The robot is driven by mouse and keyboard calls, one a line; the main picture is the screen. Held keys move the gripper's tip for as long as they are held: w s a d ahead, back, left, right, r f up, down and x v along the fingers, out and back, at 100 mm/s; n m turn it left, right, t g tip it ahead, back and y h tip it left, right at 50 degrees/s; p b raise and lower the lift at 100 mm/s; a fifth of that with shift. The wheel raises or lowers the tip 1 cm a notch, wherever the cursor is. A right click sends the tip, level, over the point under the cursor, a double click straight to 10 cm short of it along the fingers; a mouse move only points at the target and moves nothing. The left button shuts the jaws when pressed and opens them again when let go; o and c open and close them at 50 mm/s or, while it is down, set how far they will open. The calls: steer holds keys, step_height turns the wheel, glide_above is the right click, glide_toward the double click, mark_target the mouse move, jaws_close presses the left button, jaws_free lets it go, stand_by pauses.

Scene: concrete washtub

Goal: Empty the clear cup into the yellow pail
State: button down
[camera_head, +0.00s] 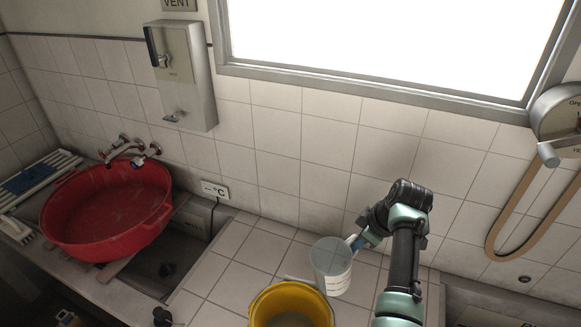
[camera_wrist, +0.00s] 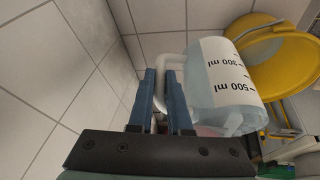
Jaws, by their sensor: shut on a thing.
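The clear cup (camera_head: 331,264) is a see-through measuring cup with a white scale strip. In the wrist view the cup (camera_wrist: 226,82) shows marks such as 300 ml and 500 ml. My gripper (camera_head: 358,243) is shut on the cup's handle; its blue fingers (camera_wrist: 166,98) sit on either side of the handle in the wrist view. The cup is held up beside the yellow pail (camera_head: 262,303), to its upper right in the head view. The pail's lower part is cut off by the frame. In the wrist view the pail (camera_wrist: 262,48) is behind the cup. I cannot tell how full the cup is.
A red basin (camera_head: 107,213) rests over the sink at the left, below wall taps (camera_head: 133,150). A tiled wall stands close behind my gripper. A hose (camera_head: 503,216) hangs at the right.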

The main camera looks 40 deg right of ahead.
steer(key=shift+r+p, duration=2.1)
steer(key=shift+r, duration=0.5)
steer(key=shift+d+f+y+b, duration=0.1)
steer(key=shift+f+y+b, duration=0.15)
steer(key=shift+y+b, duration=0.7)
steer(key=shift+r+b, duration=0.1)
steer(key=shift+b, duration=0.2)
